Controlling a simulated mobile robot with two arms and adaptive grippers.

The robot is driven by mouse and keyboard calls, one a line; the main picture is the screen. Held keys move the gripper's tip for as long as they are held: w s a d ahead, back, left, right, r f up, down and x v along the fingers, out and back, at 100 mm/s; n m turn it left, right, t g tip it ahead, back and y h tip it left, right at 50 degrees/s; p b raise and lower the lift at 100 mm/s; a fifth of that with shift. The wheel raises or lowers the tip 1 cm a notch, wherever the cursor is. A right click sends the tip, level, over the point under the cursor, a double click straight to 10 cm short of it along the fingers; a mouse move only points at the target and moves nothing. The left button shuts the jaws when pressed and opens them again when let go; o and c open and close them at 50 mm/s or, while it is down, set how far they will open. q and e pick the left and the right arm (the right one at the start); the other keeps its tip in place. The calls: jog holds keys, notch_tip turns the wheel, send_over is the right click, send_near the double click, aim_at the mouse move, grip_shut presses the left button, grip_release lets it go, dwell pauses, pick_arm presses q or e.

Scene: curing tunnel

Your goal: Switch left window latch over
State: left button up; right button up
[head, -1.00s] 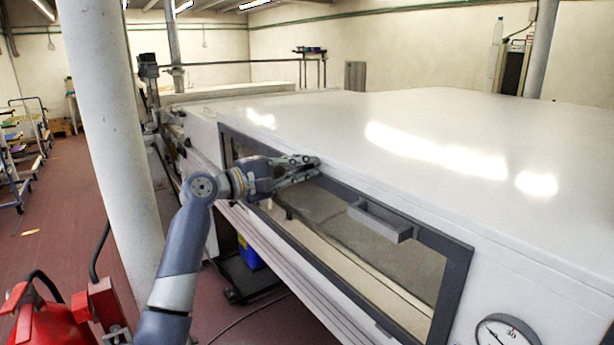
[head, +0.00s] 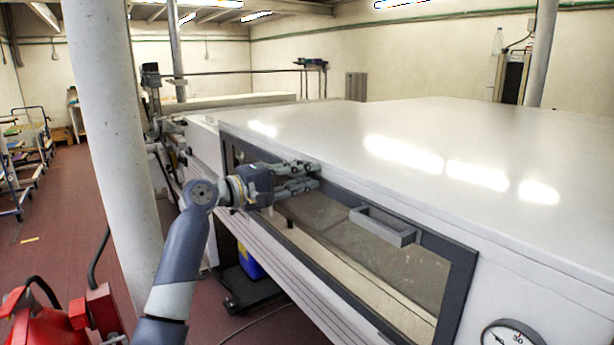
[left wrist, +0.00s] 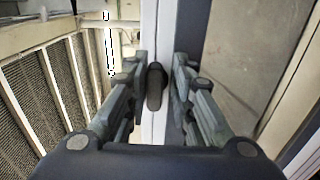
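The left window latch (left wrist: 154,88) shows in the left wrist view as a dark, rounded handle on the pale strip beside the window frame. It stands between the two fingers of my left gripper (left wrist: 160,80), with a gap on each side. In the head view my left gripper (head: 298,178) is at the upper left part of the dark window frame (head: 455,290), fingers apart, and the latch is hidden there. The window has a grey bar handle (head: 385,226) on its top edge. My right gripper is in neither view.
The white tunnel housing (head: 330,120) fills the right side, with a round gauge (head: 512,335) at the lower right. A white pillar (head: 115,150) stands close to my left arm. Red equipment (head: 60,315) sits at the lower left. Trolleys (head: 25,160) stand far left.

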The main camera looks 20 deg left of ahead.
pick_arm(q)
jog(key=shift+s+a+r, duration=0.15)
jog(key=shift+s+a, duration=0.1)
jog(key=v, duration=1.2)
jog(key=shift+a, duration=0.15)
